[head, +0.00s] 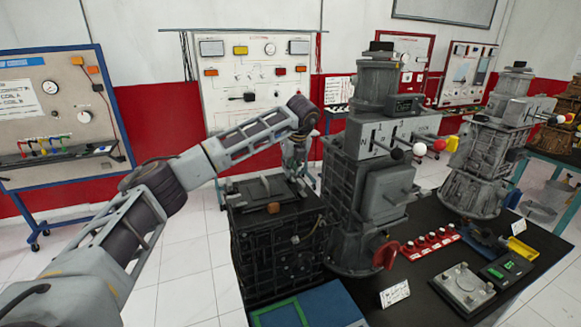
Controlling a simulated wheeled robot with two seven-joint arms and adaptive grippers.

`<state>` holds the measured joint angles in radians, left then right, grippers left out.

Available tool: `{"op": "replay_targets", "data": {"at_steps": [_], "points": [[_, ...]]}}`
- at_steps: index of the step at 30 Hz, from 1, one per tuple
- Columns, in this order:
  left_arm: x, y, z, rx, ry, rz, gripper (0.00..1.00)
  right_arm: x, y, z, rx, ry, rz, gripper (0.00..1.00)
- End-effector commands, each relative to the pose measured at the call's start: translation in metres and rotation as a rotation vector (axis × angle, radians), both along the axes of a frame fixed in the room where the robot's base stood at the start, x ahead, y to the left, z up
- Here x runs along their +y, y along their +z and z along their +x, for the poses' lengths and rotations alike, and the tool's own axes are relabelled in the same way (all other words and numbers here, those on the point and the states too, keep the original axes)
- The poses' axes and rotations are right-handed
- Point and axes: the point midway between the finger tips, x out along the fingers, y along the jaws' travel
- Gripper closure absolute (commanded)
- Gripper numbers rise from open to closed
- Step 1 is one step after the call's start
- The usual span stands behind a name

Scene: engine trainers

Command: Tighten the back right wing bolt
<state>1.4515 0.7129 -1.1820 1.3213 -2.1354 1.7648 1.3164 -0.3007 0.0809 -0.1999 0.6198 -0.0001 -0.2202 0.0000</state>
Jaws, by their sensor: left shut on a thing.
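My left gripper (297,172) points down at the back right corner of the grey cover plate (262,188) on top of a black engine block (275,250). It is shut on the back right wing bolt there, which is mostly hidden by the fingers. A small brown knob-like piece (273,208) shows at the plate's front edge. The other wing bolts are too small to make out. My right gripper is not in view.
A tall grey gearbox (375,200) with lever knobs stands close to the right of the block. A second grey machine (480,150) stands farther right. Red parts (430,241) and a scale-like device (462,288) lie on the dark table.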

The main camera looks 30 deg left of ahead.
Motion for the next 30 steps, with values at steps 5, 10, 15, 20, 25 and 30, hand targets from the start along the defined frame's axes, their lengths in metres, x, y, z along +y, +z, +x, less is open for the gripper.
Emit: {"op": "replay_targets", "data": {"at_steps": [5,10,15,20,25,30], "points": [[0.000,0.000,0.000,0.000,-0.003,0.000,1.00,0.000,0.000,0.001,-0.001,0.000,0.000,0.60],[0.001,0.000,0.000,-0.001,-0.026,-0.001,1.00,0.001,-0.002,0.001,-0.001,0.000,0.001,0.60],[0.001,0.000,0.000,-0.001,-0.083,-0.001,1.00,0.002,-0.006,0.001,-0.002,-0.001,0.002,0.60],[0.001,-0.001,0.000,-0.002,-0.168,-0.001,1.00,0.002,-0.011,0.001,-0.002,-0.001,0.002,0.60],[0.002,-0.001,-0.001,-0.002,-0.285,-0.001,1.00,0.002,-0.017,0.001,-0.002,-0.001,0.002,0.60],[0.002,-0.001,-0.001,-0.002,-0.414,0.000,1.00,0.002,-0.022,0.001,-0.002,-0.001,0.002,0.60]]}}
